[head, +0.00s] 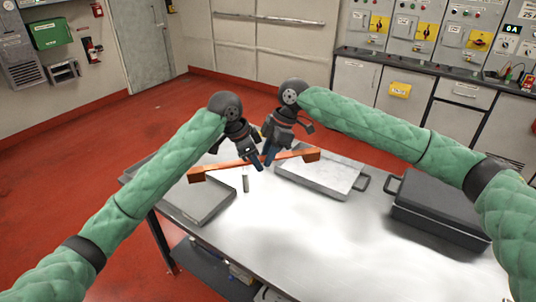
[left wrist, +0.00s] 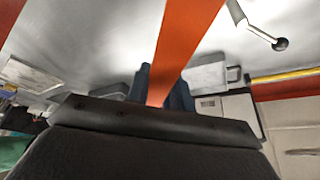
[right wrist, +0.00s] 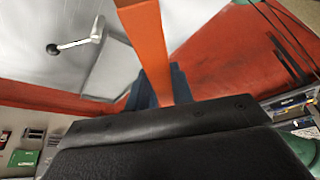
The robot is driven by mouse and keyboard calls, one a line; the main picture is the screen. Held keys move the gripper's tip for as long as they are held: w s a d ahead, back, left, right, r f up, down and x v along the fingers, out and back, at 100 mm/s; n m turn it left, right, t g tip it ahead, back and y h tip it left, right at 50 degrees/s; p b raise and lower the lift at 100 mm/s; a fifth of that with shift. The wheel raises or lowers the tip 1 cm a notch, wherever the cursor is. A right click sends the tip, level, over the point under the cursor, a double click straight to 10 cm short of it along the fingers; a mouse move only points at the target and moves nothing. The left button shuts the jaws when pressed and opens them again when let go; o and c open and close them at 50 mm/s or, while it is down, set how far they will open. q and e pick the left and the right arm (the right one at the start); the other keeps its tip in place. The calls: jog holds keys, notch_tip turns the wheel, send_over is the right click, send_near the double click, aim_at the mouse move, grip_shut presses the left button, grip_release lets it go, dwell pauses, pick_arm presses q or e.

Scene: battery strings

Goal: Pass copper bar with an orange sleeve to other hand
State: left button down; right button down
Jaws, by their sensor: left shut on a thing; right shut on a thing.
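The copper bar with an orange sleeve (head: 228,165) is held above the table, close to level, with a block-like copper end on each side. My left gripper (head: 258,166) and my right gripper (head: 268,160) are side by side near the bar's middle, both shut on it. In the left wrist view the orange sleeve (left wrist: 184,45) runs into the blue fingers (left wrist: 160,92). In the right wrist view the sleeve (right wrist: 147,45) also runs between the blue fingers (right wrist: 158,92). The fingertips are partly hidden by the gripper bodies.
A dark closed case (head: 440,210) stands at the right. A small metal piece (head: 246,183) is below the bar. The table's front middle (head: 300,240) is clear.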

pick_arm(q)
jog(key=c, duration=1.1)
grip_release()
jog(key=shift+c, duration=0.2)
jog(key=shift+r, duration=0.1)
